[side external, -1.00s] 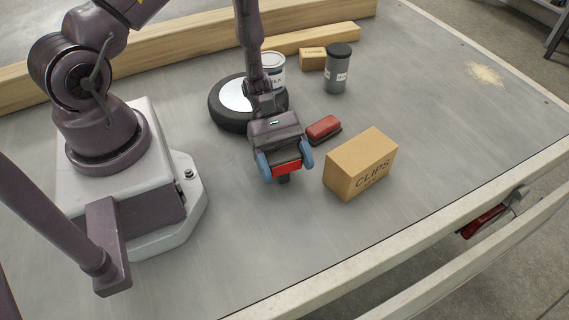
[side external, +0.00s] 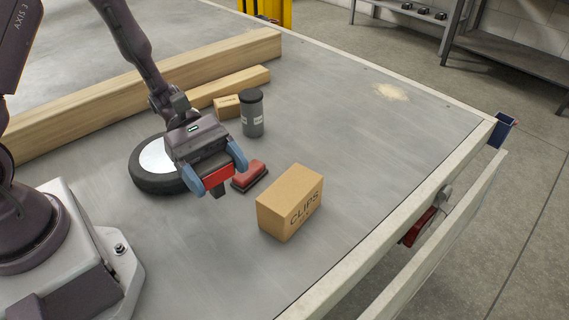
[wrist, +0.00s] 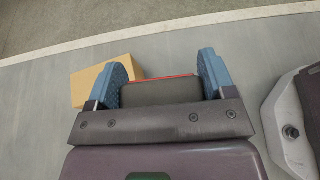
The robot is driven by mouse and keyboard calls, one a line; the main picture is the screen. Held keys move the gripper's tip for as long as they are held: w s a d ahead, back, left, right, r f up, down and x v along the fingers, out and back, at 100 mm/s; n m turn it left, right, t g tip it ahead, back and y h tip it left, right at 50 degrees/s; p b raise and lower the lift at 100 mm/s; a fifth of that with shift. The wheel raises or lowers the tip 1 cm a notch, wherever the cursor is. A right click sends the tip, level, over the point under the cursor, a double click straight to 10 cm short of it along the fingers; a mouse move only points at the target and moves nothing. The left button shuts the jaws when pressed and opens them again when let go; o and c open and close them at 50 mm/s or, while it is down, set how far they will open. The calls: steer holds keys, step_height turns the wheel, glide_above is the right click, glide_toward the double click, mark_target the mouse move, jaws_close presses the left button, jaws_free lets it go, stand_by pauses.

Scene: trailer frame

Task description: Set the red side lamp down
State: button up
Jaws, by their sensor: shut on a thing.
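My gripper (side external: 220,176) has blue fingers shut on the red side lamp (side external: 217,178), with its red face outward and a dark stub below it. It appears held above the grey bed; the gap underneath is hard to judge. In the wrist view the lamp's dark back (wrist: 160,92) fills the space between the fingers (wrist: 163,80), with a thin red edge beyond. A second red block with a dark base (side external: 250,175) lies on the bed just right of my gripper.
A cardboard CLIPS box (side external: 288,203) stands right of my gripper, also in the wrist view (wrist: 88,84). A wheel (side external: 150,182) lies left. A dark canister (side external: 252,114), small box (side external: 228,107) and timber (side external: 150,93) lie behind. Another red lamp (side external: 418,228) is on the frame's side.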

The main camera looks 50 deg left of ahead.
steer(key=w+a+r+n+t+y, duration=0.1)
steer(key=w+a+n+t+y, duration=0.1)
steer(key=w+n+t, duration=0.45)
steer(key=w+a+r+n+t+y, duration=0.2)
steer(key=w+a+t, duration=0.1)
steer(key=w, duration=0.6)
steer(key=shift+n, duration=0.25)
steer(key=shift+w+d+f, duration=0.2)
steer(key=shift+w+f, duration=3.15)
steer(key=shift+w, duration=0.15)
steer(key=shift+w+d+f, duration=0.15)
steer(key=shift+w+f, duration=3.15)
steer(key=shift+w, duration=0.15)
steer(key=shift+f, duration=0.1)
steer(key=o, duration=1)
